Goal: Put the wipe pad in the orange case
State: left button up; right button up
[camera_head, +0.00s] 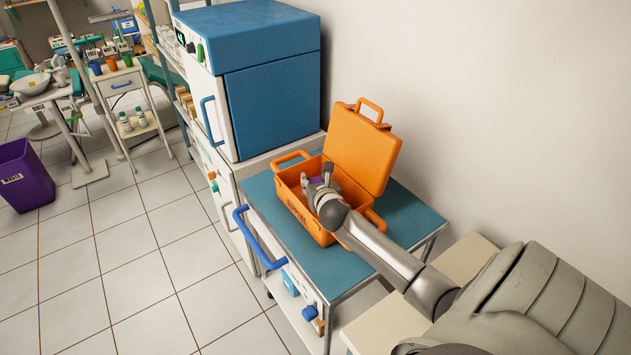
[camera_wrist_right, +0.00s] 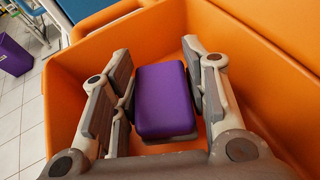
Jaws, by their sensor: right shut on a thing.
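The orange case (camera_head: 290,181) stands with its lid up on the blue-topped cart. My right gripper (camera_head: 322,183) reaches down into the case. In the right wrist view, the gripper (camera_wrist_right: 163,100) is shut on the purple wipe pad (camera_wrist_right: 163,97), which sits between its fingers. The orange case walls (camera_wrist_right: 255,42) surround the pad and the fingers. I cannot tell whether the pad touches the case floor. In the head view the pad is mostly hidden by the gripper. My left gripper is not in view.
The cart top (camera_head: 402,217) has free room right of the case. A large blue and white cabinet unit (camera_head: 270,105) stands behind it on the left. The wall is close on the right. A purple bin (camera_head: 24,175) stands on the floor at far left.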

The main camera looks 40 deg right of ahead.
jog(key=shift+s+a+f, duration=0.1)
jog(key=shift+f, duration=0.15)
jog(key=o, duration=0.9)
jog(key=shift+f, duration=0.15)
jog(key=shift+r, duration=0.25)
jog(key=v, duration=0.8)
jog(key=r+v, duration=0.1)
jog(key=v, duration=0.3)
jog(key=shift+p, duration=0.35)
jog(key=shift+r, duration=0.15)
